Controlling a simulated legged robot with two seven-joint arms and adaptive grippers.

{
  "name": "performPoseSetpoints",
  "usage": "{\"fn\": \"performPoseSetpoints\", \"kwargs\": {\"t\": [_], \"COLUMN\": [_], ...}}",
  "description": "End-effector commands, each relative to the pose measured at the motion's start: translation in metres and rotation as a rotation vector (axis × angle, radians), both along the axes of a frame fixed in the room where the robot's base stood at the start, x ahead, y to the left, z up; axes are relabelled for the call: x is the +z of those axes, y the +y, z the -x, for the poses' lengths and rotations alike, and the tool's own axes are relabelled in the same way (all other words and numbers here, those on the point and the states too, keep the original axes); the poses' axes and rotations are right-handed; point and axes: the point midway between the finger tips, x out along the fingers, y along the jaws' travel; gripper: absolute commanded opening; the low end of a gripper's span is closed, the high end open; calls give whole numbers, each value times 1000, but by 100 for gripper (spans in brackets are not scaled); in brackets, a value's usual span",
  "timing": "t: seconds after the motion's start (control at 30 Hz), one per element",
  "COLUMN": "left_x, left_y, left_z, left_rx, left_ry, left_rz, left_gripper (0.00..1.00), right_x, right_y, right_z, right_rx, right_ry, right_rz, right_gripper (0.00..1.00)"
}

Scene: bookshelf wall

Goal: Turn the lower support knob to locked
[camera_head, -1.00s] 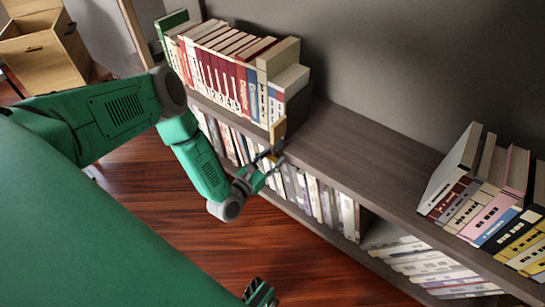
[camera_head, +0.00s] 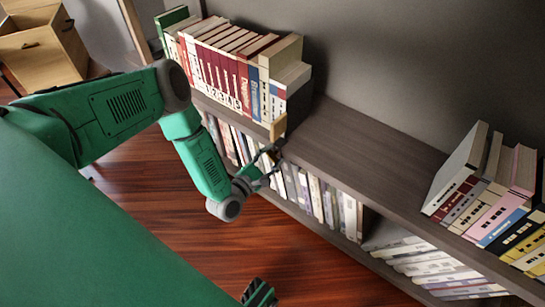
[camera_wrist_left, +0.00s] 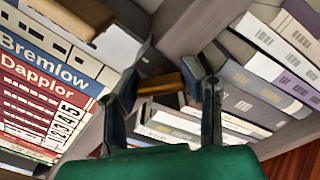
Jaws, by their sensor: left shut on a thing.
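My left gripper (camera_head: 270,158) is at the front edge of the bookshelf, just below an upright tan block (camera_head: 278,128). In the left wrist view its two dark fingers (camera_wrist_left: 168,85) are on either side of a small yellow-brown piece (camera_wrist_left: 158,84), which looks like the lower support knob, and are shut on it. In the head view the fingers mostly hide this piece. A larger brown block (camera_wrist_left: 78,14) shows at the top left of the wrist view. No lock marking is legible. My right gripper (camera_head: 259,293) is only partly in view at the bottom edge.
Upright books (camera_head: 225,75) stand on the shelf top (camera_head: 365,160) left of a bare stretch, with leaning books (camera_head: 490,195) at the right. More books (camera_head: 325,205) fill the lower shelf.

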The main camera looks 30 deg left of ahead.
Motion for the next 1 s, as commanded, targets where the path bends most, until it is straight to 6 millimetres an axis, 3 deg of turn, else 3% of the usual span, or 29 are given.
{"fn": "performPoseSetpoints", "kwargs": {"t": [0.6, 1.0], "left_x": [-3, -6], "left_y": [-2, -2], "left_z": [1, 1], "left_rx": [-3, -3], "left_ry": [-42, -60], "left_rz": [-579, -845], "left_gripper": [8, 8], "right_x": [1, 4], "right_y": [0, 0], "right_z": [0, 0], "right_rx": [0, 0], "right_ry": [0, 0], "right_rz": [0, 0], "right_gripper": [0, 0]}}
